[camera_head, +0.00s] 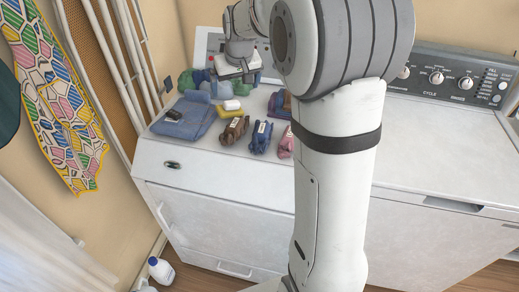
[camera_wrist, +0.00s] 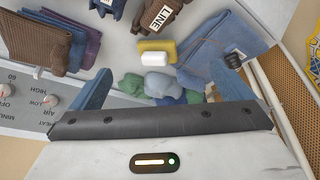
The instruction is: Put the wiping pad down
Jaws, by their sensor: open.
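A small yellow pad (camera_head: 234,112) with a white block (camera_head: 231,104) on it lies on the white machine top. It may be the wiping pad; I cannot tell for sure. In the wrist view the yellow pad (camera_wrist: 157,45) and the white block (camera_wrist: 155,59) lie just beyond my fingertips. My gripper (camera_head: 238,76) is over the back left of the machine top, behind the pad. In the wrist view my gripper (camera_wrist: 165,76) is open, its two blue fingers wide apart. Crumpled green and blue cloths (camera_wrist: 158,84) show between the fingers, and nothing is held.
A folded blue towel (camera_head: 190,124) with a dark object (camera_head: 173,115) lies at left. Labelled rolled bundles, brown (camera_head: 234,130), navy (camera_head: 261,137) and pink (camera_head: 286,144), lie in front. A control panel (camera_head: 455,76) stands at right.

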